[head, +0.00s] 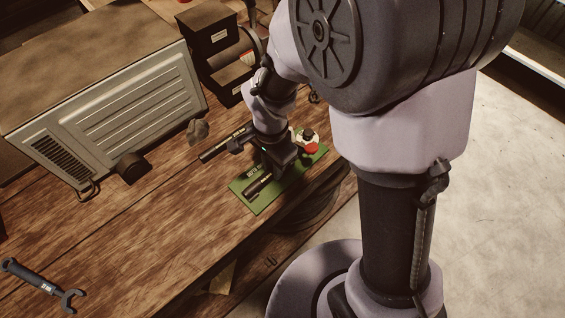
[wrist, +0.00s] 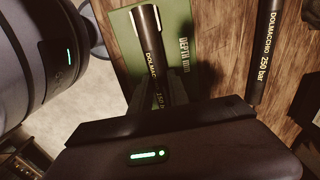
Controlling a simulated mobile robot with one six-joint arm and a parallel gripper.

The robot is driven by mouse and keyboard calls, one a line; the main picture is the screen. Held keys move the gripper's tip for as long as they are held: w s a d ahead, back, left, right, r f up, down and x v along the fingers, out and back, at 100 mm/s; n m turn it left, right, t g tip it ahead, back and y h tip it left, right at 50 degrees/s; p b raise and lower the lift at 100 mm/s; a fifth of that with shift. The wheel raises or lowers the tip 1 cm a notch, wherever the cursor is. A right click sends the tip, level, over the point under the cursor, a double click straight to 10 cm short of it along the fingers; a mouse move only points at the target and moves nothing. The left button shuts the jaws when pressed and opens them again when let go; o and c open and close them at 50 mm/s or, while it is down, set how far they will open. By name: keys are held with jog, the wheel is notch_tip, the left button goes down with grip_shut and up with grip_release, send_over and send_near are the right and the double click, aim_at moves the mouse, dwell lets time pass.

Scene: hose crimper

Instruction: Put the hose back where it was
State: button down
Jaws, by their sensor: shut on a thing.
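In the wrist view, my gripper (wrist: 165,92) is shut on this hose (wrist: 150,40), which points away over the green mat (wrist: 120,30) marked with a depth scale. The hose's near end is hidden behind my gripper's body. In the head view, my gripper (head: 279,160) hides part of the mat. A second black hose (head: 226,144) lies on the wood; the wrist view shows it at right (wrist: 265,45).
A black stepped machine (head: 212,45) stands at the back. A red-topped item (head: 311,148) sits near the mat's far end. A wrench (head: 45,285) lies front left; wood between is clear.

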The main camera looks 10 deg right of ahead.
aim_at(262, 179)
dwell(0.3)
jog(key=shift+s+a+b, duration=0.3)
jog(key=shift+s+a, duration=0.3)
jog(key=shift+a, duration=0.2)
jog(key=shift+s+a+b, duration=0.25)
jog(key=shift+s+a, duration=0.35)
jog(key=shift+a, duration=0.2)
jog(key=shift+r, duration=0.1)
jog(key=shift+r+p, duration=2.65)
jog(key=shift+r, duration=0.8)
jog(key=shift+w, duration=0.1)
